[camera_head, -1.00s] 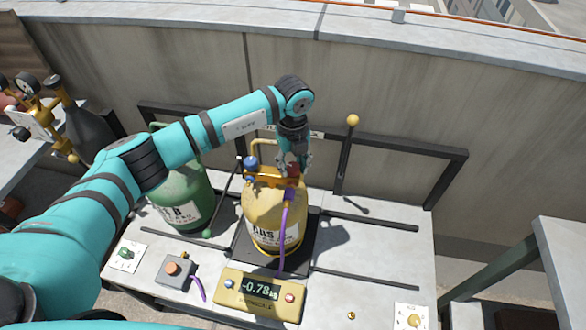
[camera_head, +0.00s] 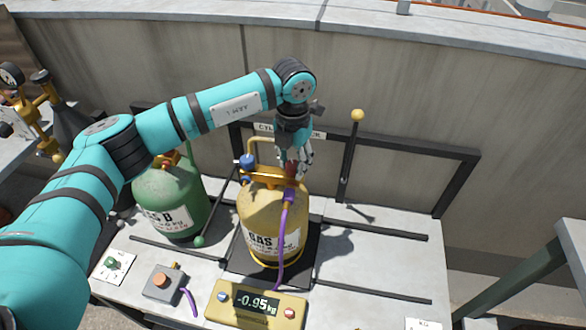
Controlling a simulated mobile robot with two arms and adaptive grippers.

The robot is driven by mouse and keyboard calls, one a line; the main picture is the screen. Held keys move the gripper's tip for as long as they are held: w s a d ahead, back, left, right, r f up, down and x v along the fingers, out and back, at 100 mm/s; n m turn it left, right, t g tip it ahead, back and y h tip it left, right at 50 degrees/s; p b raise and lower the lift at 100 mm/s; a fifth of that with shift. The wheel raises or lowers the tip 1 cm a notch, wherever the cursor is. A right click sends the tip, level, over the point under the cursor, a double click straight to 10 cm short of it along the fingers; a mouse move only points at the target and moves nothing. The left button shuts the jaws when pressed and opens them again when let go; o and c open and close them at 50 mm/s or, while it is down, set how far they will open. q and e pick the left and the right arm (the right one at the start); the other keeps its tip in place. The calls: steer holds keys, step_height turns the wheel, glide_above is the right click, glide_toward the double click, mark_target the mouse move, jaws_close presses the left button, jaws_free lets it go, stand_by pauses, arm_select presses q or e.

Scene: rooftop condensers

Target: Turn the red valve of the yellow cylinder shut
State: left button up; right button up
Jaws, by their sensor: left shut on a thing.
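The yellow cylinder (camera_head: 262,212) stands upright on a dark scale plate on the bench. A purple hose (camera_head: 284,240) runs down from its top, and a blue valve (camera_head: 247,161) sits at the top left. The red valve (camera_head: 291,169) is at the top right, mostly hidden by my fingers. My left gripper (camera_head: 293,164) points down from above and is shut on the red valve. My right gripper does not show.
A green cylinder (camera_head: 170,200) stands to the left. A yellow scale display (camera_head: 257,304) reads -0.95 kg at the front. A lever with a yellow knob (camera_head: 357,115) rises behind on the right. The bench's right side is mostly clear.

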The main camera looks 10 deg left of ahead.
mark_target(293, 164)
arm_select(q)
steer(key=shift+w+m+b, duration=0.1)
steer(key=shift+m+b, duration=0.65)
steer(key=shift+m, duration=0.45)
steer(key=shift+m+b, duration=0.6)
steer(key=shift+m, duration=0.5)
steer(key=shift+r, duration=0.1)
steer(key=o, duration=1.1)
steer(key=shift+o, duration=0.2)
step_height(293, 164, up, 12)
